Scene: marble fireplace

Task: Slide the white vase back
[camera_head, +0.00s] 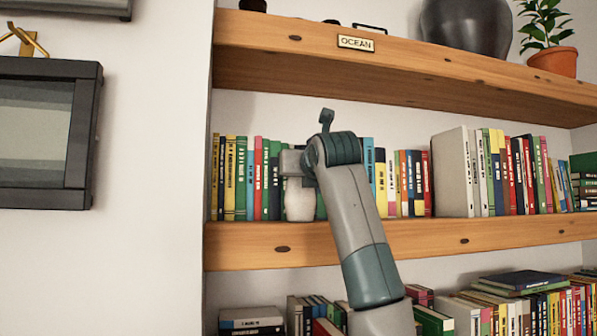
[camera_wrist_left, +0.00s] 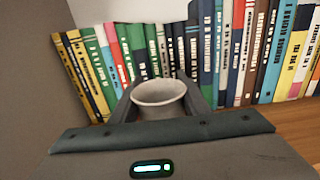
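The white vase (camera_head: 299,201) stands on the middle wooden shelf (camera_head: 243,245), in front of the row of books; my arm hides part of it in the head view. In the left wrist view, the vase's pale round rim (camera_wrist_left: 160,92) sits between the two dark fingers of my left gripper (camera_wrist_left: 159,88). The fingers lie against both sides of the vase, with no clear gap showing. In the head view, my left gripper (camera_head: 294,162) is at the vase's upper part, and its fingertips are mostly hidden. My right gripper is not in view.
Books (camera_head: 245,178) line the back of the shelf behind the vase, with a large grey-white book (camera_head: 453,172) further right. The upper shelf (camera_head: 400,66) with an OCEAN label (camera_head: 355,43) hangs above the arm. The left wall (camera_head: 150,200) is close by.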

